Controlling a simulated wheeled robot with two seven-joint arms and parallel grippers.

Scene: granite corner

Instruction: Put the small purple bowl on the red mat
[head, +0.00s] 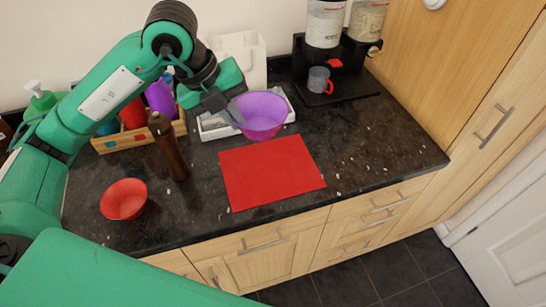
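The small purple bowl (262,117) is upright near the far edge of the red mat (272,173), in front of a white tray-like item. My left gripper (232,115) is at the bowl's left rim, and the fingers seem to be on that rim. The bowl looks raised above the counter, but its underside contact is hard to make out. The red mat lies flat and bare on the dark counter. My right gripper is not in view.
A red bowl (124,199) and a brown pepper mill (168,146) stand left of the mat. A wooden crate (139,137) holds bottles at the back left. A black dispenser stand (335,90) is at the back right. The counter right of the mat is clear.

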